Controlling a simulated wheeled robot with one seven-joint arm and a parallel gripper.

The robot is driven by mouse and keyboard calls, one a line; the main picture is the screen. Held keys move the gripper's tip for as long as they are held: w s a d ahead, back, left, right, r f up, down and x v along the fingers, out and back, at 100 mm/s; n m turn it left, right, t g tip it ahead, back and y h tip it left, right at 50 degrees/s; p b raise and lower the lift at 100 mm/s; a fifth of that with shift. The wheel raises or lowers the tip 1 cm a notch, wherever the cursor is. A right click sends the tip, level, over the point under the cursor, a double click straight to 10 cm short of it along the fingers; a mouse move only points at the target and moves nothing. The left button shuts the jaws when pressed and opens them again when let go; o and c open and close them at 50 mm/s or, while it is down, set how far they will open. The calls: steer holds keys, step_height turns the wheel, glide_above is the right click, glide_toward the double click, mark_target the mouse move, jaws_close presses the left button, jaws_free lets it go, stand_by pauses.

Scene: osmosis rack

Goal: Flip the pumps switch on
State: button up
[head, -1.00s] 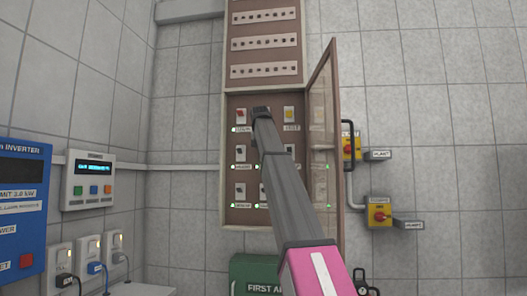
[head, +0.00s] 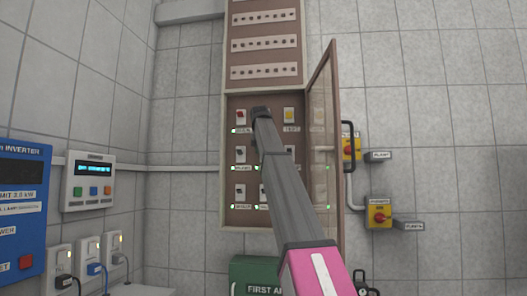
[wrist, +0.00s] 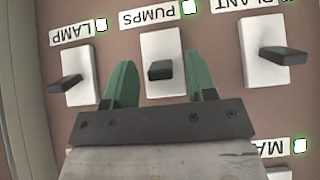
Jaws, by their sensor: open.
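The pumps switch (wrist: 160,70) is a white plate with a short black lever, under a PUMPS label (wrist: 148,17) in the wrist view. A bright green-edged lamp (wrist: 189,7) sits beside that label. My gripper (wrist: 157,80) is open, its two green fingers on either side of the pumps lever, with gaps visible on both sides. I cannot tell whether a finger touches the plate. In the head view my gripper (head: 261,113) is at the open panel (head: 233,215), and my arm hides the switch behind it.
The lamp switch (wrist: 75,82) and plant switch (wrist: 274,53) flank the pumps switch closely. The panel's glass door (head: 321,130) stands open on the right, close to my arm.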

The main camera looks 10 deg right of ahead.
steer(key=v, duration=1)
steer(key=shift+r, duration=0.15)
steer(key=shift+s+a, duration=0.1)
